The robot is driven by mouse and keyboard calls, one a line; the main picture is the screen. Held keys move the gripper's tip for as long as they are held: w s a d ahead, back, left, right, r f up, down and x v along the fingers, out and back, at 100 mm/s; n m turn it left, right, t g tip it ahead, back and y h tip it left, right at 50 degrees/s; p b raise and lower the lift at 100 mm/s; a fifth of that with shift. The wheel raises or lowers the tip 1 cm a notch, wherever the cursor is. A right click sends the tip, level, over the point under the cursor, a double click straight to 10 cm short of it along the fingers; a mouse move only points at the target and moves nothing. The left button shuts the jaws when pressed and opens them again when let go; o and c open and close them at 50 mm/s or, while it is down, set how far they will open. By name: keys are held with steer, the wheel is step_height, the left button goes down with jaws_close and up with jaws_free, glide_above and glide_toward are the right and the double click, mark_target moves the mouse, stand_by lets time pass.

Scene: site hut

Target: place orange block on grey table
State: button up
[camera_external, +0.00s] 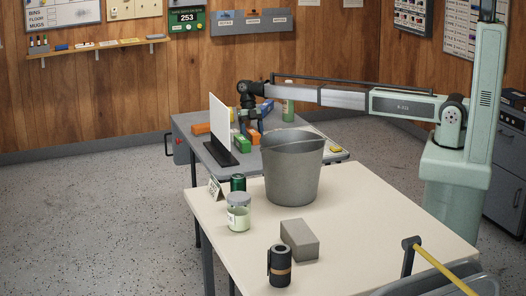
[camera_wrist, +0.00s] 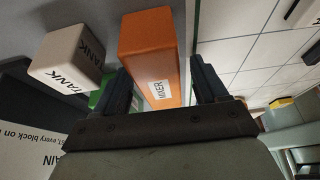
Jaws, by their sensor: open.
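An orange block labelled MIXER (camera_wrist: 150,45) lies between the fingers of my gripper (camera_wrist: 160,66) in the wrist view. The left finger is close to its side; a gap shows at the right finger. My gripper is open. In the external view my gripper (camera_external: 247,120) is low over the grey table (camera_external: 187,123), behind the bucket. An orange block (camera_external: 254,137) shows just below it, partly hidden; another orange block (camera_external: 201,128) lies left of the white panel. I cannot tell whether the fingers touch the block.
A white TANK block (camera_wrist: 68,58) and a green block (camera_wrist: 97,99) are left of the fingers. An upright white panel (camera_external: 219,124) stands beside my gripper. A grey bucket (camera_external: 291,170) on the cream table (camera_external: 365,215) blocks part of the view. A green bottle (camera_external: 288,91) stands behind.

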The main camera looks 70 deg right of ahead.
steer(key=v, duration=1.2)
